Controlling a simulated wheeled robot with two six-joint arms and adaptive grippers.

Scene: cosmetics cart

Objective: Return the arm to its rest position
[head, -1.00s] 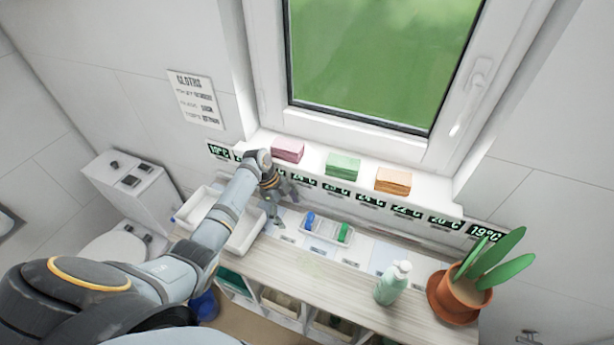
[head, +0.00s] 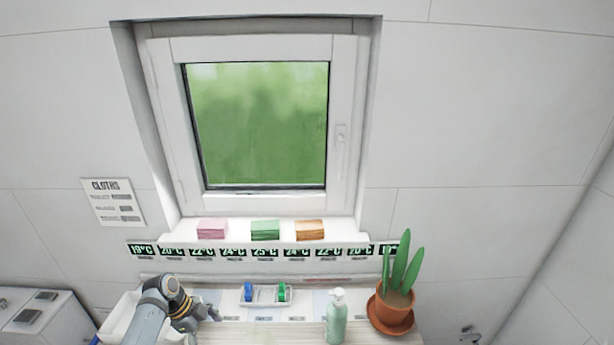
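My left arm comes in at the bottom left of the head view. Its gripper (head: 201,319) is over the left part of the counter, beside a white tray (head: 122,318) and left of a small white tray (head: 266,303). The fingers are small and partly turned away, so I cannot tell if they are open or shut. A blue item (head: 248,292) and a green item (head: 282,292) stand in the small tray, apart from the gripper. My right gripper is not in view.
A pump bottle (head: 337,318) and a potted plant (head: 391,308) stand on the right of the counter. Folded pink (head: 212,229), green (head: 265,231) and orange (head: 310,230) cloths lie on the windowsill above a row of temperature labels.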

